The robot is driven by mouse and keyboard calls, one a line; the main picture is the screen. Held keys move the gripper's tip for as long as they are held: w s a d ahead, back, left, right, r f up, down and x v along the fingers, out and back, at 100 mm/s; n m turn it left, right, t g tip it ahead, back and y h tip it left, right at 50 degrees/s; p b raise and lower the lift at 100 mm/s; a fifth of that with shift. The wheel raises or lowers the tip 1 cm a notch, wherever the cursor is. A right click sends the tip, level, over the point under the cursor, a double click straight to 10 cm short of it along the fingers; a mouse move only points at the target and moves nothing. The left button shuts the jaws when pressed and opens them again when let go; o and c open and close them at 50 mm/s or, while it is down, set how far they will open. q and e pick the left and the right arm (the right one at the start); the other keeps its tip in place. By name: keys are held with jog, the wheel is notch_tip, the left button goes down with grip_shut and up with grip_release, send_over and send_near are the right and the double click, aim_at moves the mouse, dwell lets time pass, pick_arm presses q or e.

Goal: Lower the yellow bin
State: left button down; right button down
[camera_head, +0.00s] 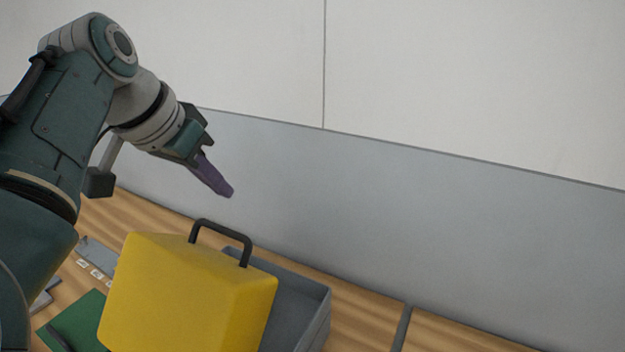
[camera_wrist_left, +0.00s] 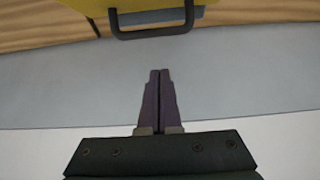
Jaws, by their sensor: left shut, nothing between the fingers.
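The yellow bin (camera_head: 185,292) is at the lower left of the head view, with a dark handle (camera_head: 222,236) on its top. In the left wrist view the yellow bin (camera_wrist_left: 140,6) shows only as a strip at the top edge, with its handle (camera_wrist_left: 153,32) below it. My left gripper (camera_head: 228,193) is above the handle and apart from it. Its purple fingers (camera_wrist_left: 160,75) are together with nothing between them. The bottom of the bin is cut off by the frame. My right gripper is not in view.
A grey tray (camera_head: 322,318) stands beside and behind the bin on the wooden surface (camera_head: 360,318). A green mat (camera_head: 78,322) and a grey strip with small labels (camera_head: 97,262) lie to the left. A grey and white wall rises behind.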

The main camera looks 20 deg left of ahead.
pick_arm(q)
notch_tip(320, 180, down, 6)
jog(key=shift+s+r+p, duration=0.15)
jog(key=shift+r+p, duration=0.1)
jog(key=shift+p, duration=1)
